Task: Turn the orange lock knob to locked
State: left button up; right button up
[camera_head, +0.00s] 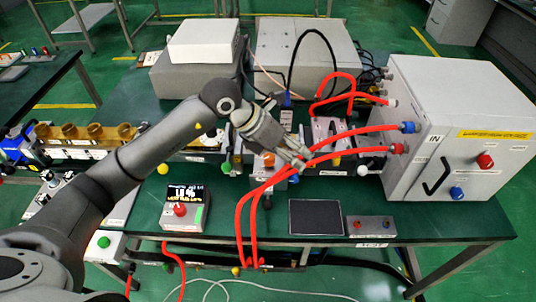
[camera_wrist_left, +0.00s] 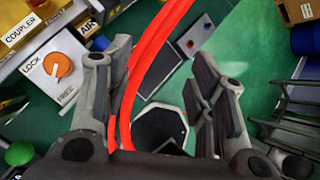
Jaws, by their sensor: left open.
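The orange lock knob (camera_wrist_left: 57,64) sits on a white block (camera_wrist_left: 40,72) marked LOCK and FREE, at the left of the left wrist view. A pale mark shows on the knob, but I cannot read its exact setting. In the head view the knob (camera_head: 268,160) is partly hidden by my left gripper (camera_head: 299,157). The left gripper is open and empty. In the left wrist view its fingers (camera_wrist_left: 163,75) are spread, and the knob lies outside them, beyond the left finger, apart from it. My right gripper is not in view.
Red hoses (camera_head: 322,149) cross beside the left gripper; in the left wrist view they pass between the fingers in the picture. A white cabinet (camera_head: 445,130) stands right. A meter box (camera_head: 184,208), dark plate (camera_head: 316,217) and small grey box (camera_head: 371,226) lie along the bench front.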

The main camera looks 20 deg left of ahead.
aim_at(269, 156)
pick_arm(q)
jog(key=w+a+y, duration=0.3)
jog(key=a+y, duration=0.2)
jog(key=a, duration=0.5)
jog(key=shift+n, duration=0.4)
jog(key=p+x, duration=0.1)
jog(key=x, duration=0.4)
jog(key=p+x, duration=0.1)
jog(key=x, duration=0.5)
jog(key=shift+s+d, duration=0.15)
jog(key=shift+d, duration=0.1)
jog(key=c, duration=1)
jog(key=shift+f+m+h+b, duration=0.15)
jog(key=shift+m+h+b, duration=0.25)
jog(key=shift+b, duration=0.05)
jog(key=m+g+b, duration=0.1)
jog(key=m+b, duration=0.2)
jog(key=b, duration=0.1)
jog(key=m+g+h+b, duration=0.1)
jog(key=m+b, duration=0.3)
jog(key=b, duration=0.1)
jog(key=shift+w+a+h, duration=0.1)
jog(key=shift+w+h, duration=0.1)
jog(key=shift+h, duration=0.1)
jog(key=shift+m+g+b, duration=0.7)
jog(key=shift+m+b, duration=0.8)
jog(key=shift+m, duration=0.5)
jog(key=shift+r, duration=0.2)
